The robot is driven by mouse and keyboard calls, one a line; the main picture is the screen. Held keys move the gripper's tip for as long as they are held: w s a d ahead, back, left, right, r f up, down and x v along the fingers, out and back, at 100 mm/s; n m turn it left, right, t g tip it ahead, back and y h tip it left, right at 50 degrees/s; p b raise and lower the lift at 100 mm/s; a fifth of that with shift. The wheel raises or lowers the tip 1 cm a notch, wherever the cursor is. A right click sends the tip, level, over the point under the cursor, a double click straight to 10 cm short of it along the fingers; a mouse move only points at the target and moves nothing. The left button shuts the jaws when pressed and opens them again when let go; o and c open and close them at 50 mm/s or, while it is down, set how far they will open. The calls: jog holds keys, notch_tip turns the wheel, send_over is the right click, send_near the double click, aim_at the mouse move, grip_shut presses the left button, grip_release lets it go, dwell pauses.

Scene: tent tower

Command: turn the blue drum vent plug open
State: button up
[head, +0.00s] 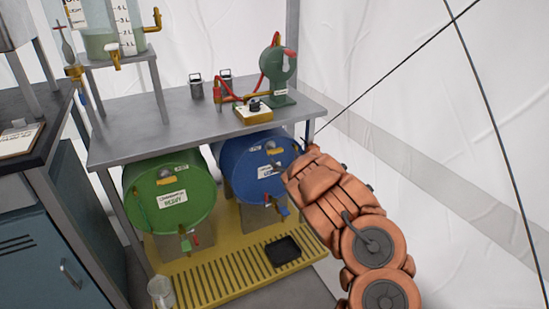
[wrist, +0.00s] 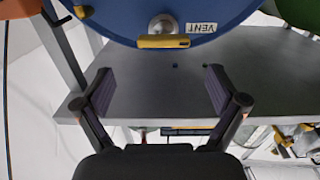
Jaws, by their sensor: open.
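The blue drum (head: 238,170) lies on its side under the grey bench, its round end facing out. In the wrist view, its end (wrist: 110,18) fills the top and appears upside down. The vent plug (wrist: 163,25) is a round silver fitting with a yellow handle (wrist: 163,42) lying crosswise beside an inverted VENT label (wrist: 202,28). My gripper (wrist: 160,84) is open and empty. Its two dark fingers are spread, with the plug ahead and roughly centred between them, apart from it. In the head view my orange arm covers the drum's right edge, and the fingers are mostly hidden.
A green drum (head: 150,205) lies left of the blue one. The grey bench top (head: 150,127) is above both, with a green hand pump (head: 277,72) and a yellow box (head: 253,113). A yellow slatted tray (head: 213,272) is below. A thin cable runs near my arm.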

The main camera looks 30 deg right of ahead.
aim_at(276, 152)
jog(key=shift+w+d+f+b, duration=0.1)
jog(key=shift+w+b, duration=0.15)
jog(key=shift+w, duration=0.85)
jog(key=shift+w+a+f+b, duration=0.15)
jog(key=shift+w+b, duration=0.15)
jog(key=shift+w, duration=0.85)
jog(key=shift+w+d+f+b, duration=0.15)
jog(key=shift+w+b, duration=0.1)
jog(key=shift+w, duration=0.85)
jog(key=shift+w+r, duration=0.15)
jog(key=shift+w, duration=0.4)
jog(key=c, duration=1.2)
jog(key=shift+o, duration=0.2)
